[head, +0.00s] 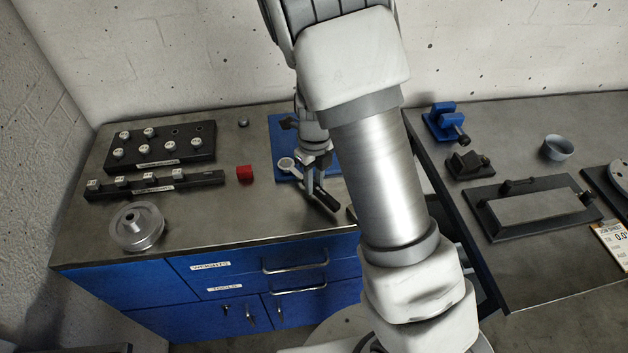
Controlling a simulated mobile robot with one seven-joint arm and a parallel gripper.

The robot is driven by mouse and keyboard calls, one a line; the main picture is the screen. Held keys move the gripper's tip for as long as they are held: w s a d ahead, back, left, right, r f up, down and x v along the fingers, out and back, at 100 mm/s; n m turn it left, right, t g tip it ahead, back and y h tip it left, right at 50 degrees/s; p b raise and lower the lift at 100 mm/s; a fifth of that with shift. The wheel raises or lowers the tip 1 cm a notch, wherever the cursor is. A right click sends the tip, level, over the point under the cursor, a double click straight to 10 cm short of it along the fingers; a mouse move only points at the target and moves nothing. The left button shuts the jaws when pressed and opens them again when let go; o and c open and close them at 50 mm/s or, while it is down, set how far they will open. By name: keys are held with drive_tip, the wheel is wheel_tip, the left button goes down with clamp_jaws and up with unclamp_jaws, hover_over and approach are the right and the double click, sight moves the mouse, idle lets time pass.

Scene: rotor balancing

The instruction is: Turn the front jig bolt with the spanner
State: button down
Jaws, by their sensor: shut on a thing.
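My gripper (312,182) points down over the front of the blue jig plate (283,136). It is shut on what looks like the spanner (327,200). The spanner's pale round end (287,163) points left, over the plate's front left part, and its dark handle slants toward the bench's front. I cannot tell whether the round end touches a bolt. The front jig bolt cannot be made out; my arm and gripper cover much of the jig.
A metal pulley-like rotor (137,226) sits front left. The right bench holds a blue clamp (446,122), a grey bowl (557,148) and a dark tray (483,207).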

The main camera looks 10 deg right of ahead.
drive_tip(key=shift+r+p, duration=1.5)
wheel_tip(320, 180, up, 3)
drive_tip(key=p, duration=0.3)
drive_tip(key=shift+f, duration=0.1)
